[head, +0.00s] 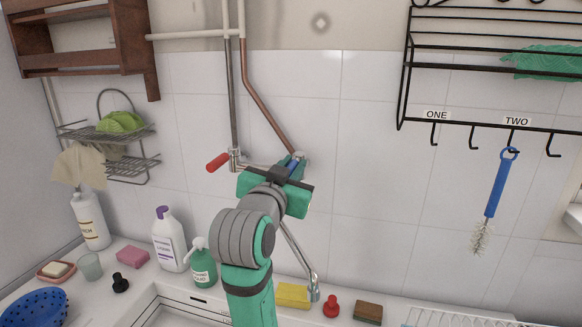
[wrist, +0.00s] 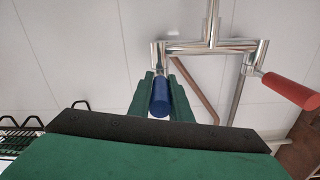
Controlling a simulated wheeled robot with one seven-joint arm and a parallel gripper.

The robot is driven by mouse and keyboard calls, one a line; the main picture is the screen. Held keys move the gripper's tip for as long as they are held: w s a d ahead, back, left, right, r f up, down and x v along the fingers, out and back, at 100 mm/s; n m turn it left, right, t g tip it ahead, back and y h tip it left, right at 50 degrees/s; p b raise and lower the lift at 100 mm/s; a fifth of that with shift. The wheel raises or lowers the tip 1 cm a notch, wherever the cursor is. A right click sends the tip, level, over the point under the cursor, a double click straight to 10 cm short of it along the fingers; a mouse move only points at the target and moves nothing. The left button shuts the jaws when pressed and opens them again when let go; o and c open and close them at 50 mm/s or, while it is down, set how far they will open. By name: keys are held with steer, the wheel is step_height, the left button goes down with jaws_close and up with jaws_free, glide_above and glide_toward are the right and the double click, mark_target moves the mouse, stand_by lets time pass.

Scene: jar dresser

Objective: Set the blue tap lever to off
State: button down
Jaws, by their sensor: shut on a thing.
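The blue tap lever (head: 293,166) is at the right end of the wall tap, mostly hidden by my gripper (head: 290,172) in the head view. In the wrist view the blue lever (wrist: 160,100) lies between the green fingers of my gripper (wrist: 161,84), which are shut on it. The lever sticks out from its chrome valve towards the wrist camera. The red tap lever (head: 218,162) is at the other end of the tap and points out to the left in the head view. It also shows in the wrist view (wrist: 292,90), clear of my fingers.
A chrome spout (head: 301,258) hangs below the tap over the sink. Bottles, a yellow sponge (head: 293,295) and a red stopper (head: 331,307) stand along the counter. A black wall rack (head: 404,85) with a hanging blue brush (head: 495,185) is to the right.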

steer(key=shift+r, duration=0.2)
steer(key=c, duration=1.6)
jaws_free()
steer(key=shift+s, duration=0.1)
steer(key=shift+c, duration=0.2)
steer(key=shift+f, duration=0.1)
steer(key=v, duration=1)
steer(key=shift+s, duration=0.3)
steer(key=shift+a, duration=0.15)
